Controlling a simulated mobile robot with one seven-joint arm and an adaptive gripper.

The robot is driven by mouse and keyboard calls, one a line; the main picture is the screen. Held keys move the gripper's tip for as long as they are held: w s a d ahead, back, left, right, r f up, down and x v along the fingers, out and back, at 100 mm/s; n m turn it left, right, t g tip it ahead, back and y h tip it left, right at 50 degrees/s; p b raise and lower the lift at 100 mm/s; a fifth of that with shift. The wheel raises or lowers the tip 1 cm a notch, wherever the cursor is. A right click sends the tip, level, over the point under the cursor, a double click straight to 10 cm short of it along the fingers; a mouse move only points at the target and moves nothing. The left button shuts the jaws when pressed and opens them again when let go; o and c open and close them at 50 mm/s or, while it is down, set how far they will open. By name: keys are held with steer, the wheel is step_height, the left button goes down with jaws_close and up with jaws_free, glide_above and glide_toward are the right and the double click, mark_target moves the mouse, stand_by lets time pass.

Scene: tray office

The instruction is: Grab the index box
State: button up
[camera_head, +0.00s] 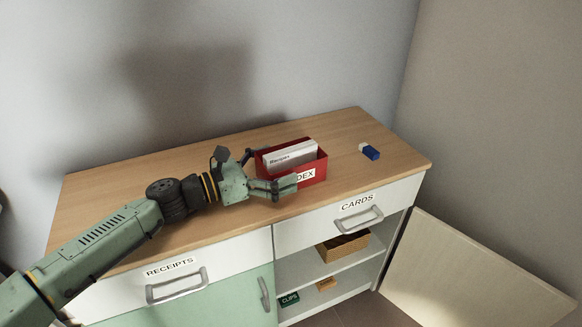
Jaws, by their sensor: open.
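The index box (318,170) is a red open-topped box with a white label ending in "DEX" on its front and white cards inside. It stands upright on the wooden top of the cabinet (372,135). My gripper (272,170) is open at the left end of the box. One finger is in front of the box's front face and covers part of the label. The other finger is behind the box's back left corner. I cannot tell whether either finger touches the box.
A blue and white eraser-like block (370,152) lies to the right of the box. Below are a RECEIPTS drawer (180,283) and a CARDS drawer (340,222). Walls rise behind and right.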

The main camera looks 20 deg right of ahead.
steer(key=shift+w+d, duration=0.1)
steer(key=shift+d, duration=0.7)
steer(key=shift+c, duration=0.3)
steer(key=c, duration=1.2)
